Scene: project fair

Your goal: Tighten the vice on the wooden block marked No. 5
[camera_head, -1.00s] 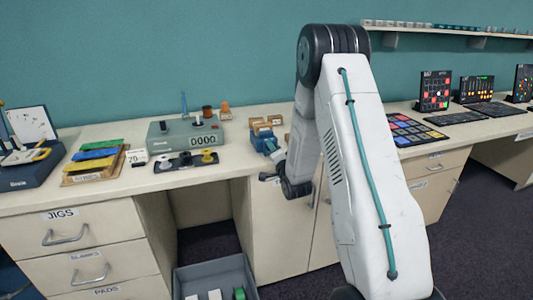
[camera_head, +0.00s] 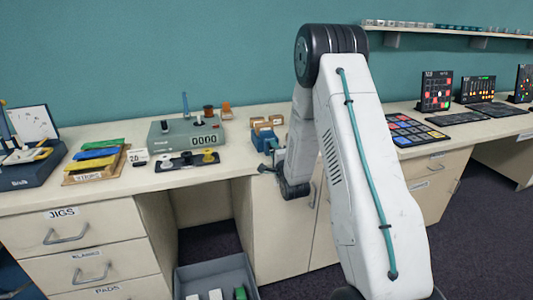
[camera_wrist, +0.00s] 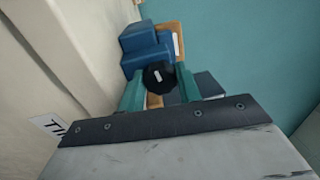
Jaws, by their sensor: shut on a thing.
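The blue vice (camera_head: 265,140) stands at the front edge of the bench, partly hidden behind my arm in the head view. It also shows in the wrist view (camera_wrist: 143,48), with a round black knob (camera_wrist: 158,76) that bears a white mark facing me. The teal fingers of my gripper (camera_wrist: 159,88) are on either side of this knob and shut on it. A tan wooden piece (camera_wrist: 179,38) with a pale label shows behind the vice's blue body; its number is not readable. Whether the jaws touch it is hidden.
Several small wooden blocks (camera_head: 276,119) stand behind the vice. A grey-green counter box (camera_head: 186,133) reading 0000 is to the left, with a dark strip holding knobs (camera_head: 186,162) before it. A grey bin (camera_head: 214,271) is on the floor below.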

